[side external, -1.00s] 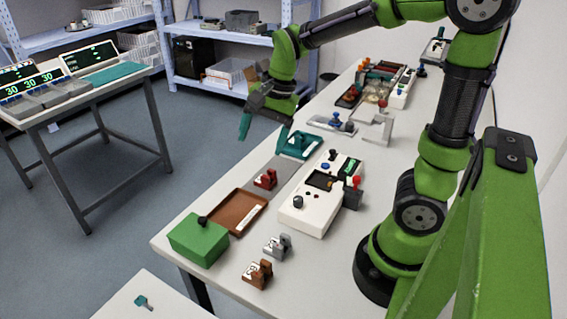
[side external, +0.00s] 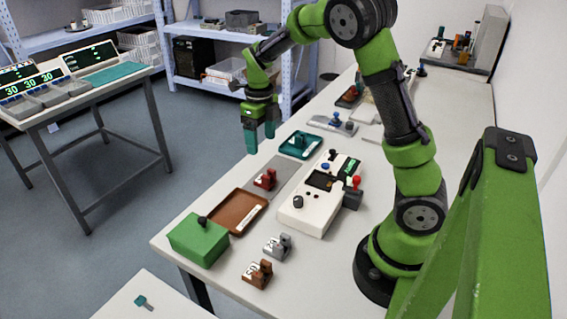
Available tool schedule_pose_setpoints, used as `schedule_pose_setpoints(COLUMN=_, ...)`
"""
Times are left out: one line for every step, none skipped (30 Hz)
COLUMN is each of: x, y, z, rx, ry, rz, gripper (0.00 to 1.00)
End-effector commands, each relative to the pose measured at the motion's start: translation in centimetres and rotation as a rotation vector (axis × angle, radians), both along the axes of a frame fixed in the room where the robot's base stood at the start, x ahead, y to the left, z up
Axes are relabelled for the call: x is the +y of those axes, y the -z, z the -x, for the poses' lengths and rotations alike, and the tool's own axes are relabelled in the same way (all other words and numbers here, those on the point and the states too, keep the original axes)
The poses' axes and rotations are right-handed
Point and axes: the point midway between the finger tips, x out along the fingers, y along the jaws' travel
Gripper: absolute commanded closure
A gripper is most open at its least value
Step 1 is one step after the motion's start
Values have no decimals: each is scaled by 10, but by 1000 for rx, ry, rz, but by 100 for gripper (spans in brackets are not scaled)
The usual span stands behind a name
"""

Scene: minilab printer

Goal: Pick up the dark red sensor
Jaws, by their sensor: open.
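The dark red sensor (side external: 265,179) is a small block with a raised part and a white label. It sits on a flat grey mat (side external: 283,174) near the table's left edge, between the brown tray and the teal tray. My gripper (side external: 260,142) has teal fingers that point down and stand apart, with nothing between them. It hangs in the air above and behind the sensor in the picture, near the teal tray and the table's left edge.
A brown tray (side external: 226,214), green box (side external: 197,244) and white device (side external: 305,210) stand around the sensor. A teal tray (side external: 288,147) holding a teal part is behind it. Grey (side external: 276,247) and brown (side external: 257,274) labelled blocks stand in front. The floor lies left of the table.

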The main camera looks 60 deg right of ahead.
Motion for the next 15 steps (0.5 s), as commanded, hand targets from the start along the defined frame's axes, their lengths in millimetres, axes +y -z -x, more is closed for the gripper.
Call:
schedule_pose_setpoints(x=0, y=13, z=2, rx=7, ry=3, rz=-1, gripper=23)
schedule_pose_setpoints(x=-1, y=19, z=2, rx=6, ry=3, rz=0, gripper=23)
schedule_pose_setpoints(x=-1, y=28, z=1, rx=5, ry=2, rz=-1, gripper=23)
schedule_pose_setpoints(x=-1, y=35, z=2, rx=6, ry=1, rz=0, gripper=23)
schedule_pose_setpoints(x=0, y=40, z=2, rx=5, ry=1, rz=-1, gripper=23)
schedule_pose_setpoints(x=-1, y=48, z=2, rx=5, ry=1, rz=0, gripper=23)
schedule_pose_setpoints(x=-1, y=53, z=1, rx=4, ry=0, rz=0, gripper=23)
schedule_pose_setpoints(x=0, y=57, z=1, rx=3, ry=1, rz=-1, gripper=23)
schedule_pose_setpoints(x=-1, y=62, z=1, rx=3, ry=0, rz=0, gripper=23)
schedule_pose_setpoints(x=-1, y=65, z=2, rx=3, ry=0, rz=0, gripper=23)
schedule_pose_setpoints(x=-1, y=67, z=1, rx=2, ry=0, rz=0, gripper=23)
schedule_pose_setpoints(x=0, y=70, z=1, rx=0, ry=-1, rz=0, gripper=23)
schedule_pose_setpoints(x=0, y=71, z=1, rx=0, ry=-1, rz=0, gripper=23)
schedule_pose_setpoints(x=0, y=72, z=1, rx=0, ry=-1, rz=0, gripper=23)
schedule_pose_setpoints(x=0, y=75, z=2, rx=0, ry=-1, rz=0, gripper=23)
